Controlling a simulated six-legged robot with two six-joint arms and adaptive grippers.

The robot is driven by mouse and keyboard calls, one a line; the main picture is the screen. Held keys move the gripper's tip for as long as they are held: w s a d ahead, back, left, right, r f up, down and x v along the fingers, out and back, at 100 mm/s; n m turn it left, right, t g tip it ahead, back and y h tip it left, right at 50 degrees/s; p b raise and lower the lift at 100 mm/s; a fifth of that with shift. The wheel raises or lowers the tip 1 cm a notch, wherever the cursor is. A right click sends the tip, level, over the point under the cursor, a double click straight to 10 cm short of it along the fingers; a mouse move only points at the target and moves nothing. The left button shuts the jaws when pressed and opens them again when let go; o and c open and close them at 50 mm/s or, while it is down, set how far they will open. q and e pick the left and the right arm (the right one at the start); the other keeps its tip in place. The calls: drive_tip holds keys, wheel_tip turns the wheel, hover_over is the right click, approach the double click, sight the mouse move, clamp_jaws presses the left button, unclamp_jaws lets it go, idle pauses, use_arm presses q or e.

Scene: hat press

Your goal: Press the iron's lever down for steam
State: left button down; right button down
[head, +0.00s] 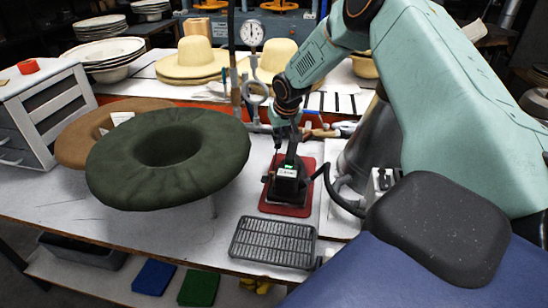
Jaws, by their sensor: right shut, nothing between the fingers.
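The black iron (289,187) stands on a red mat (305,205) on the white table, right of the green hat form. It has a small lit green label on top. My right gripper (290,152) comes down from above, close over the iron's top. It is shut with nothing held. The iron's lever is hard to make out behind and beside the fingers, and I cannot tell whether they touch it. My left gripper is not in view.
A large dark green hat form (165,158) stands to the left. A grey slotted rack (272,242) lies in front of the mat. A black hose (338,192) runs right of the iron. A round gauge (252,33) and straw hats (195,62) are behind.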

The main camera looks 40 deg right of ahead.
drive_tip(key=shift+f+b, duration=0.3)
drive_tip(key=shift+f, duration=0.3)
wheel_tip(320, 180, up, 7)
drive_tip(key=p, duration=0.7)
drive_tip(key=shift+r+p, duration=0.1)
drive_tip(key=shift+p, duration=0.3)
idle(0.5)
